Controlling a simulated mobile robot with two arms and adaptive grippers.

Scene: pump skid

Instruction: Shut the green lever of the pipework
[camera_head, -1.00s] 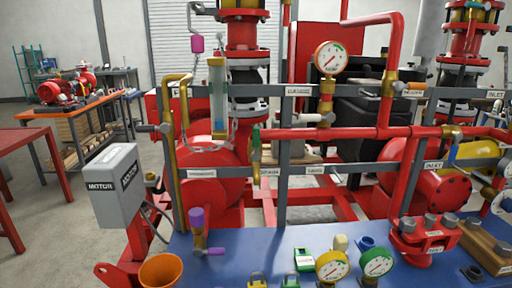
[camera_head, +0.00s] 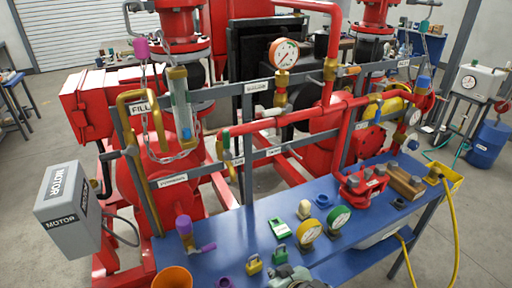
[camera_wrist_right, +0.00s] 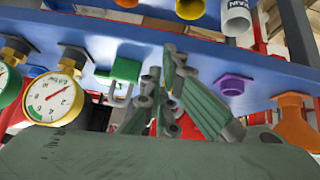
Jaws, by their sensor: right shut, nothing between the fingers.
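The green lever (camera_head: 226,141) hangs roughly upright on the pipework, at the left end of the horizontal red pipe (camera_head: 270,124) in the head view. Which way its valve is set is hard to tell at this size. My right gripper (camera_head: 287,272) shows at the bottom edge of the head view, over the front of the blue bench and well apart from the lever. In the right wrist view my right gripper (camera_wrist_right: 168,75) has its fingers closed together with nothing between them. The lever is not seen in that view. My left gripper is not in view.
The blue bench (camera_head: 235,228) stands between me and the pipework. It carries padlocks, two gauges (camera_head: 310,229), an orange cup (camera_head: 173,278) and a red flanged part (camera_head: 362,183). A grey motor box (camera_head: 66,195) stands at left. Grey rails (camera_head: 258,158) cross near the lever.

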